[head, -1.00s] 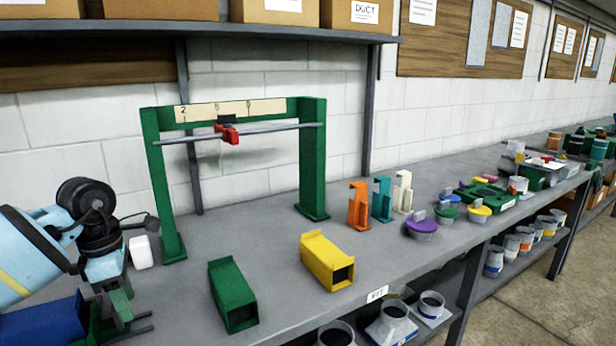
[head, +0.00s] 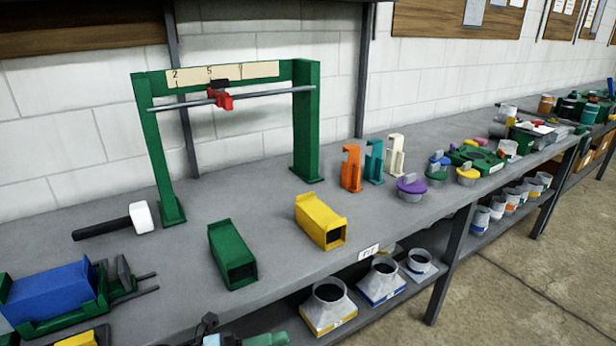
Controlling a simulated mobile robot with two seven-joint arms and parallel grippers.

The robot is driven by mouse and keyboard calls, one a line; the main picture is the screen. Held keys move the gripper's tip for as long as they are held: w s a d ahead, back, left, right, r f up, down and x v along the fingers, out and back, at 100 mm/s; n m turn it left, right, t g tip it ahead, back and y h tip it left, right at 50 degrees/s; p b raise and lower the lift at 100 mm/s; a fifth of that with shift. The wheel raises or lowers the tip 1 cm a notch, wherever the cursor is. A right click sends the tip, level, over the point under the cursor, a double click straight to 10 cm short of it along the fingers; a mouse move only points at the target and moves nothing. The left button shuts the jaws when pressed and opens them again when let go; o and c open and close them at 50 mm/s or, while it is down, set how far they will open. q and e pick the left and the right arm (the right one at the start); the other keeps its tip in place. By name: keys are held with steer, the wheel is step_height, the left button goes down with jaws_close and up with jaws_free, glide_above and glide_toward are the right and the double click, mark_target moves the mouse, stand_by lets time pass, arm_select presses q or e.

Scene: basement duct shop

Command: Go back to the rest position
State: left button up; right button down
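At the bottom edge of the head view, a small dark, light-blue and teal-green piece shows that looks like part of my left arm. It lies low, in front of the bench edge. No gripper fingers can be made out there, so neither gripper shows. A blue duct piece (head: 52,294) sits in a green fixture with two rods (head: 122,287) at the left. A dark-handled mallet with a white head (head: 143,217) lies behind it. A green duct piece (head: 232,254) and a yellow duct piece (head: 320,221) lie apart on the bench. Nothing touches them.
The grey bench (head: 185,300) runs to the far right. A green gantry (head: 308,125) with a red slider (head: 222,101) stands at the back. Orange (head: 351,168), teal (head: 374,162) and white (head: 396,156) brackets stand right of it. Funnel-like fittings (head: 327,306) fill the lower shelf.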

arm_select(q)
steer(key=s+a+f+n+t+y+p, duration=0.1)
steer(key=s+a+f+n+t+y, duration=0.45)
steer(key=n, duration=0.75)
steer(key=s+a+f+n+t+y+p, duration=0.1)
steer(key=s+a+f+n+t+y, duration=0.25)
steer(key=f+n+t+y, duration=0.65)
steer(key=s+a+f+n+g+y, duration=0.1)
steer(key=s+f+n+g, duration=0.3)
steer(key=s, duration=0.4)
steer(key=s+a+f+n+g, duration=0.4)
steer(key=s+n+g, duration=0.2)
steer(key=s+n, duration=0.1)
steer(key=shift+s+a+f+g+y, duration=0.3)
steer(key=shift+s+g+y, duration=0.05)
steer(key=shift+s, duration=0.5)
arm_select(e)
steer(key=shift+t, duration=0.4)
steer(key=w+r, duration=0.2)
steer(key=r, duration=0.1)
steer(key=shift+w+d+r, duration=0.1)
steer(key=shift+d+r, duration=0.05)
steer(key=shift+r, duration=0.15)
